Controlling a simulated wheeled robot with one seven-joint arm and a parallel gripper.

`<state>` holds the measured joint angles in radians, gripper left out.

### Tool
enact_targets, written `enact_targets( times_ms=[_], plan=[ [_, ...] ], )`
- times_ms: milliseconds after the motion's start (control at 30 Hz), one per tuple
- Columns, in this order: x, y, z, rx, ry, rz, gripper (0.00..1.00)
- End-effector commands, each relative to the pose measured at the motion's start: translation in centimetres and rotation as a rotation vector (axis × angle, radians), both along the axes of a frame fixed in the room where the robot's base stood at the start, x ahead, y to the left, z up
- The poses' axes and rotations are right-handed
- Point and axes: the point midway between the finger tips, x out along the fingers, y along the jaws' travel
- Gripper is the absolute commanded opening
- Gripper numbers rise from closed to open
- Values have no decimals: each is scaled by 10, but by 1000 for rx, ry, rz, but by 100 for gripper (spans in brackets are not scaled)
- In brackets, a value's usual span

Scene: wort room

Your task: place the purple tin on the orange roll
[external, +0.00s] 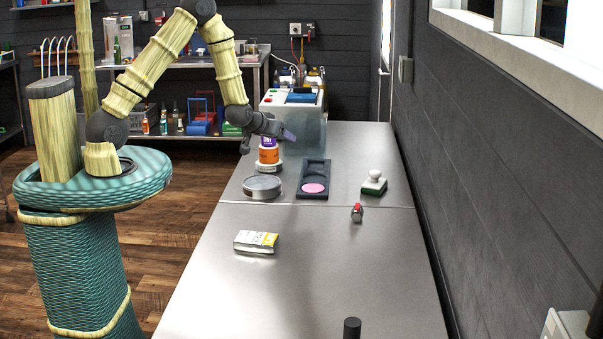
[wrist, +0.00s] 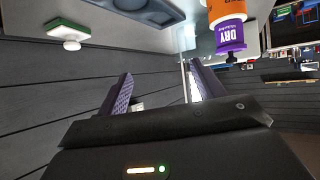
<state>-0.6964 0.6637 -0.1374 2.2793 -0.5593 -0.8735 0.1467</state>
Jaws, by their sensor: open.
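The purple tin (external: 268,142) stands upright on top of the orange roll (external: 268,155), near the far end of the steel bench. The wrist view, which looks turned over, shows the purple tin (wrist: 230,38) against the end of the orange roll (wrist: 226,9). My gripper (external: 288,134) is just right of the tin in the external view, apart from it. In the wrist view my gripper (wrist: 161,70) has its two purple fingers spread with nothing between them. The tin lies outside the fingers, at upper right.
A grey machine (external: 300,128) stands behind the gripper. A round metal tin (external: 262,187), a dark tray (external: 314,168) with a pink disc, and a green-and-white brush (external: 374,183) are nearby. A yellow-white box (external: 256,241) lies nearer. The dark wall (external: 490,190) bounds the right side.

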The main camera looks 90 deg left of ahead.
Motion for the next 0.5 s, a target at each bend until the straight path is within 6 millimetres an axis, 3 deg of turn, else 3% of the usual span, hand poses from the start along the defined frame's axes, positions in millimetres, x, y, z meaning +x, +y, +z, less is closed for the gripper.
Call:
enact_targets(
  times_ms=[33,100,233,367,500],
  plan=[
    [17,-33,11,-40,10,-97,68],
    [31,-80,20,-107,47,-231,68],
    [35,-165,35,-215,149,-462,68],
    [13,-243,48,-295,287,-671,68],
    [-34,-309,61,-347,472,-865,68]
  ],
)
